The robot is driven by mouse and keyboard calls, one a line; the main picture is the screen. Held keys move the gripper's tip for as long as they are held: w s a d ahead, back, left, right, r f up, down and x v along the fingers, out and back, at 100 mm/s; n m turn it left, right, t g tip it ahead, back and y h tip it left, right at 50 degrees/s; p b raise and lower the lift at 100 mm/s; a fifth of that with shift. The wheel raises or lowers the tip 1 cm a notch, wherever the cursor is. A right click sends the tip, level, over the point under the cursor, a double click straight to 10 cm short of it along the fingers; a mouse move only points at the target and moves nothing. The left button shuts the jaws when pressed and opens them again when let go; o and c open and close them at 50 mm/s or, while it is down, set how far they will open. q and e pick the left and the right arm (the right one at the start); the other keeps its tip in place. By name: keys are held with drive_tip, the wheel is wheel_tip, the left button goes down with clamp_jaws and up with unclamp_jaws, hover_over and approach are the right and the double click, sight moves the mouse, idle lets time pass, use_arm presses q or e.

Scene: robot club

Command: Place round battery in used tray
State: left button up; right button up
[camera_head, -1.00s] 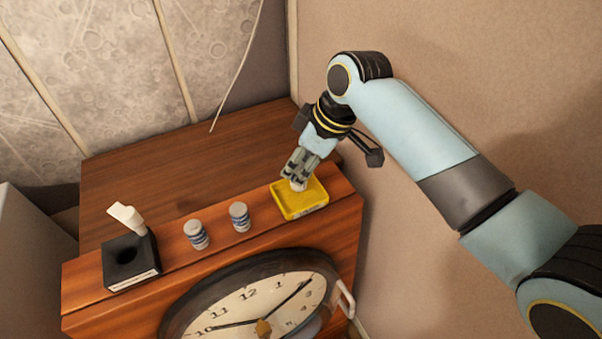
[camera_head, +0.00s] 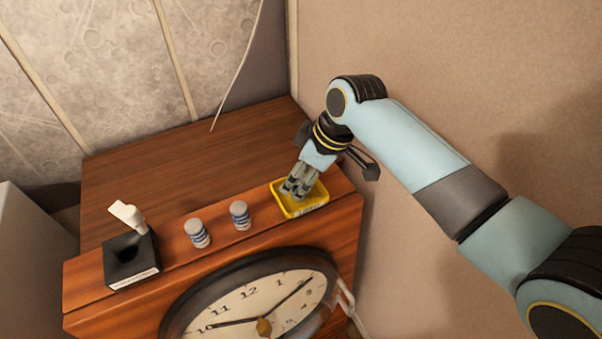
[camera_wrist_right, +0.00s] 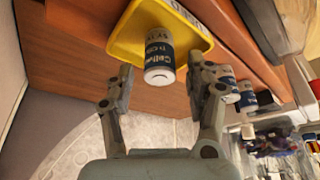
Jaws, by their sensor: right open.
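The round battery (camera_wrist_right: 159,52), white and dark blue with printed lettering, is at the yellow tray (camera_wrist_right: 197,37) in the right wrist view. It appears to stand inside the tray, one flat end toward the camera. My right gripper (camera_wrist_right: 160,80) is open, with one finger on each side of the battery and visible gaps. In the head view the right gripper (camera_head: 297,188) points down into the yellow tray (camera_head: 318,204), and its fingers hide the battery. My left gripper is not in view.
Two similar batteries (camera_head: 198,233) (camera_head: 240,215) stand on the wooden clock cabinet (camera_head: 180,145), left of the tray. A black holder (camera_head: 128,262) with a white tab is farther left. The clock face (camera_head: 250,300) is on the front below. A wall is on the right.

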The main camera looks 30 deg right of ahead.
drive_tip(key=p+v, duration=0.8)
drive_tip(key=v, duration=0.4)
drive_tip(key=s+d+f+m+h, duration=0.1)
drive_tip(key=s+d+f+m, duration=0.1)
drive_tip(key=s+f, duration=0.35)
drive_tip(key=s+d+f+m+g, duration=0.1)
drive_tip(key=s+f, duration=0.1)
drive_tip(key=f, duration=0.7)
drive_tip(key=s+d+f+m+h, duration=0.1)
drive_tip(key=s+d+f+m, duration=0.1)
drive_tip(key=s+f, duration=0.75)
drive_tip(key=s, duration=0.4)
drive_tip(key=s+f+m+g+h, duration=0.1)
drive_tip(key=s+f, duration=0.4)
drive_tip(key=s, duration=0.3)
drive_tip(key=s+f+m, duration=0.1)
drive_tip(key=s+f, duration=0.3)
drive_tip(key=s, duration=0.4)
drive_tip(key=shift+d+f, duration=0.3)
drive_tip(key=shift+d, duration=0.15)
